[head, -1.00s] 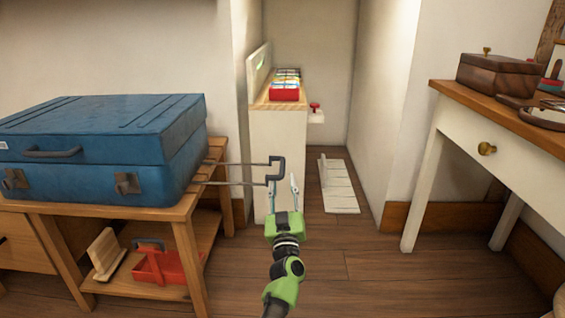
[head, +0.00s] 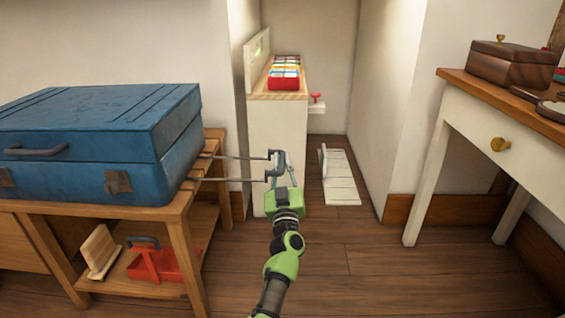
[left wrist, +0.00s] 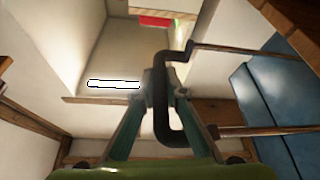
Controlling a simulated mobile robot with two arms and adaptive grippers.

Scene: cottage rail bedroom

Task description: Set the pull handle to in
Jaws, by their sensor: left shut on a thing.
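A blue suitcase (head: 95,140) lies flat on a wooden rack (head: 180,217). Its dark pull handle (head: 269,173) stands out to the right on two thin metal rods, clear of the case. My green left gripper (head: 282,160) is at the handle's grip bar, with its fingers shut on it. In the left wrist view the dark grip bar (left wrist: 161,112) passes between the fingertips, and the rods run right to the blue suitcase (left wrist: 262,95). My right gripper is out of view.
A red caddy (head: 165,263) and a wooden stand (head: 100,250) are on the rack's lower shelf. A white cabinet (head: 277,135) stands behind the handle. A white desk (head: 470,130) is at right. Floor (head: 345,250) between is clear.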

